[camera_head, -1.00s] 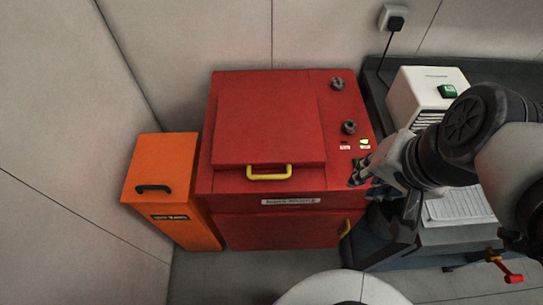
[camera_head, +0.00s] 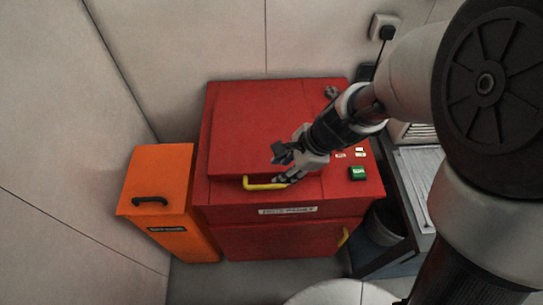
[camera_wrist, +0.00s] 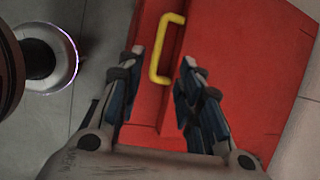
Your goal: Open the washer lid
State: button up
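The washer (camera_head: 285,235) is a red cabinet with a raised red lid (camera_head: 255,125) on top. The lid lies closed. Its yellow handle (camera_head: 262,184) is at the lid's front edge; my gripper hides or overlaps its right end. My gripper (camera_head: 284,166) hangs over the lid's front right part, close to the handle. In the wrist view my gripper (camera_wrist: 163,58) is open and empty, its two fingers apart. The yellow handle (camera_wrist: 157,70) shows between the fingertips there. I cannot tell how far below the fingers it is, or whether they touch it.
An orange box (camera_head: 157,185) with a black handle stands left of the washer. A green button (camera_head: 357,173) is on the washer's top right. A dark bench with papers (camera_head: 422,178) is at the right, partly behind my arm. Walls stand behind and left.

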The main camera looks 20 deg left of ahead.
aim_at(263, 186)
jog(key=b+x, duration=0.5)
jog(key=x, duration=0.8)
jog(key=shift+d, duration=0.1)
jog(key=shift+r, duration=0.1)
jog(key=shift+c, duration=0.4)
grip_shut()
